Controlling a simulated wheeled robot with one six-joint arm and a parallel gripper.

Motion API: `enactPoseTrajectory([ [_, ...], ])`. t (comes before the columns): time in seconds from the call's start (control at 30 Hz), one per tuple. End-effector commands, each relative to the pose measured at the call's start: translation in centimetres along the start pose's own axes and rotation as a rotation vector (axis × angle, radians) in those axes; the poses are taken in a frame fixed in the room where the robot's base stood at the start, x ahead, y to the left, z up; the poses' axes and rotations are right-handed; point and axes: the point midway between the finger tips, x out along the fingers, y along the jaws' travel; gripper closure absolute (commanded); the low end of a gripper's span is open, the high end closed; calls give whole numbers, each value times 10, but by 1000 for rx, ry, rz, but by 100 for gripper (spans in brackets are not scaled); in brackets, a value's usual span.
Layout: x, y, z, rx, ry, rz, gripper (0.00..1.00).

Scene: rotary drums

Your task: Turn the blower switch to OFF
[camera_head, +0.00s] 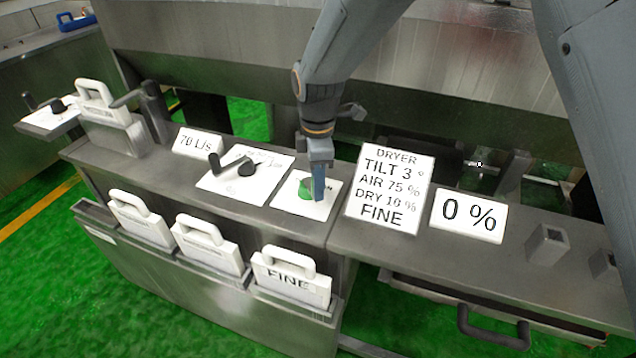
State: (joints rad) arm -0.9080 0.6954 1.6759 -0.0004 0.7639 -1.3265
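A white plate (290,207) with a round green part (306,188) lies on the grey console top, near the middle of the view. It is probably the blower switch; its lettering is mostly covered and I cannot read its setting. My gripper (318,184) points down from above, at the green part. One blue finger shows in front of the green part. I cannot tell whether it touches it or whether the fingers are closed on it.
Left of the plate is a white panel with a black lever (228,163) and a "70 L/s" sign (198,143). To the right stand a "DRYER" sign (390,188) and a "0 %" sign (468,216). Handled white cards, including "FINE" (291,283), sit in front slots.

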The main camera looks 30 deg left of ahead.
Motion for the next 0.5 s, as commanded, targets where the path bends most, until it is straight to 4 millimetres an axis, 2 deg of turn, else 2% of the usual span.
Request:
enactPoseTrajectory([
  [0.03,-1,1,0,1,0,2,66],
  [0.07,-1,1,0,1,0,2,61],
  [0.37,0,-1,1,2,-1,-3,60],
  [0.5,-11,0,1,2,0,0,60],
])
